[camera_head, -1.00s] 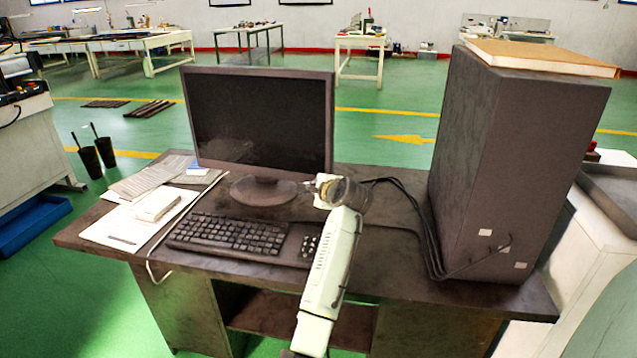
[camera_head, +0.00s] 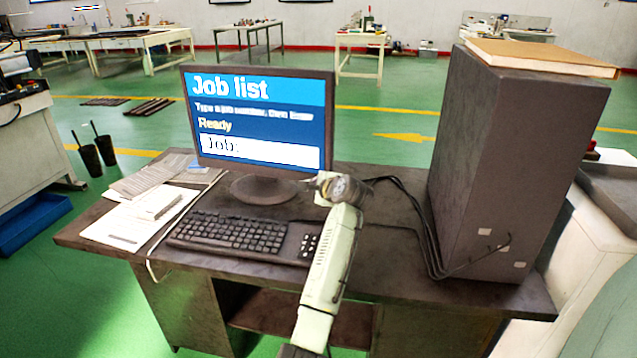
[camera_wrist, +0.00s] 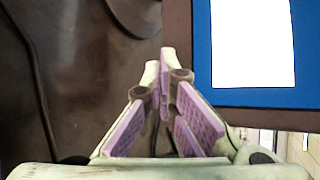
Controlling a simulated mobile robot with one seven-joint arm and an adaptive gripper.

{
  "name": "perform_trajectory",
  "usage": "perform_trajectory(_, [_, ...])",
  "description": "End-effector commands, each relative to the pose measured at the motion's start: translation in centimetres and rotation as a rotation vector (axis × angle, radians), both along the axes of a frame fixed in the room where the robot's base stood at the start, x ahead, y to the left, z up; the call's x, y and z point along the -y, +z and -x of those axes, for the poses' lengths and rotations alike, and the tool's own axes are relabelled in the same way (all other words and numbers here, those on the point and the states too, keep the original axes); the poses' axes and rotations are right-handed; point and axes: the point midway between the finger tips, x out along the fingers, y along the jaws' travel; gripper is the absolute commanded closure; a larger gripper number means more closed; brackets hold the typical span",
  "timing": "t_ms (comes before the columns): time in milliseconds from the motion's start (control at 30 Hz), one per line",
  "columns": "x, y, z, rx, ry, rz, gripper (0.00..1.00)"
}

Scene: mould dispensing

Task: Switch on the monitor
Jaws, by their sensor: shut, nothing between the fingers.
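The monitor (camera_head: 258,120) stands on the dark desk. Its screen is lit blue with "Job list", "Ready" and an empty "Job:" field. In the wrist view the lit screen (camera_wrist: 252,45) and dark bezel (camera_wrist: 207,60) fill the upper right. My gripper (camera_head: 318,182) is at the monitor's lower right corner in the head view. In the wrist view my gripper (camera_wrist: 165,75) is shut and empty, its purple-padded fingertips together close beside the bezel's edge. Whether the tips touch the monitor cannot be told. No power button is visible.
A keyboard (camera_head: 228,233) lies in front of the monitor, with papers (camera_head: 135,215) to its left. A large dark computer case (camera_head: 510,170) stands at the right of the desk (camera_head: 400,270). Black cables (camera_head: 425,225) run between the monitor and the case.

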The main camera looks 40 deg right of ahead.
Motion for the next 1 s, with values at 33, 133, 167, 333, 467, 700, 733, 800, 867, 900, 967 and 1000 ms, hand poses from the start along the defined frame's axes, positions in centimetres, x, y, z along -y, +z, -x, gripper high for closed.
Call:
perform_trajectory(33, [0.1, 0.1, 0.0, 0.001, 0.0, 0.0, 1.0])
perform_trajectory(133, [0.1, 0.0, -0.1, 0.0, -0.001, 0.001, 1.0])
perform_trajectory(167, [0.2, 0.0, -0.1, 0.0, -0.001, 0.001, 1.0])
perform_trajectory(333, [0.1, 0.1, -0.1, 0.0, -0.001, 0.001, 1.0])
perform_trajectory(467, [0.0, 0.1, 0.0, 0.0, -0.001, 0.001, 1.0])
perform_trajectory(700, [-1.0, 0.2, 0.7, 0.001, 0.0, 0.0, 1.0])
perform_trajectory(733, [-1.1, 0.2, 0.8, 0.002, -0.001, 0.001, 1.0])
perform_trajectory(800, [-1.2, 0.1, 0.9, 0.001, 0.0, 0.0, 1.0])
perform_trajectory(867, [-1.3, 0.0, 0.9, 0.001, 0.0, 0.0, 1.0])
perform_trajectory(900, [-1.3, 0.0, 0.9, 0.001, 0.0, 0.0, 1.0])
perform_trajectory(967, [-1.2, 0.0, 0.9, 0.001, 0.0, 0.0, 1.0])
perform_trajectory(1000, [-1.2, 0.0, 0.9, 0.001, 0.0, 0.0, 1.0])
